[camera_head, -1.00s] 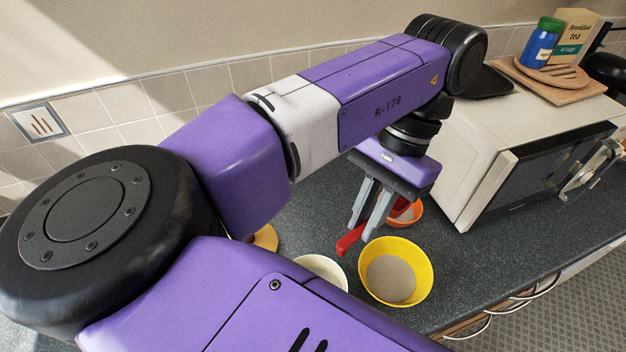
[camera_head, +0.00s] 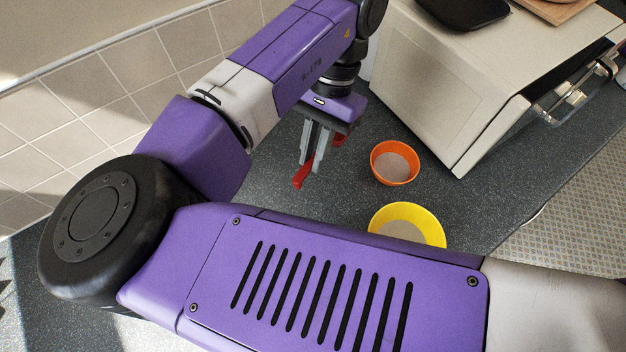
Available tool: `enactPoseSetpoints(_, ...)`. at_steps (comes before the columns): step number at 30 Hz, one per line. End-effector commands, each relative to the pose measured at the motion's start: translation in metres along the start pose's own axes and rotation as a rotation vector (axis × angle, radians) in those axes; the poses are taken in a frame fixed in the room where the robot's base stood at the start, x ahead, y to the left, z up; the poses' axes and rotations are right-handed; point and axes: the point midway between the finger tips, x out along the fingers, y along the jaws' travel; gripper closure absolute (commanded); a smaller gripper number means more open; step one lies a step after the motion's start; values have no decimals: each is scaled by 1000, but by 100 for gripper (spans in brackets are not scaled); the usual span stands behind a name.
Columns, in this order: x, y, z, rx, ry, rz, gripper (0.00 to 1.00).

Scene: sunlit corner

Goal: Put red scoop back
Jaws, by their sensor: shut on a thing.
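The red scoop (camera_head: 301,177) is between the fingers of my gripper (camera_head: 312,165), in the middle of the head view. My gripper points down and is shut on the scoop. One red end sticks out at the lower left of the fingers, and more red shows at the right behind them. The rest of the scoop is hidden by the fingers. The gripper is left of an orange bowl (camera_head: 395,163) with pale contents. A yellow bowl (camera_head: 408,219) with greyish contents is nearer, partly hidden by my arm.
A cream microwave (camera_head: 470,80) stands at the upper right, with a black item (camera_head: 463,12) on top. Dark speckled worktop (camera_head: 450,205) is bare between the bowls and the microwave. A tiled wall (camera_head: 100,90) runs along the left.

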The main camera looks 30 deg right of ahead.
Motion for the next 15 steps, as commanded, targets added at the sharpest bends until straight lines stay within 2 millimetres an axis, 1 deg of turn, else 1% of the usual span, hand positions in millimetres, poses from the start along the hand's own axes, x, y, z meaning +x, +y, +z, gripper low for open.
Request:
enactPoseSetpoints(1, 13, 2, -6, 1, 1, 6, 100)
enactPoseSetpoints(3, 29, 1, -12, 0, 1, 7, 100)
enactPoseSetpoints(7, 54, -1, -22, 0, 1, 6, 100)
enactPoseSetpoints(10, 66, -2, -27, -1, 0, 3, 100)
enactPoseSetpoints(15, 74, -4, -31, -1, 1, 1, 100)
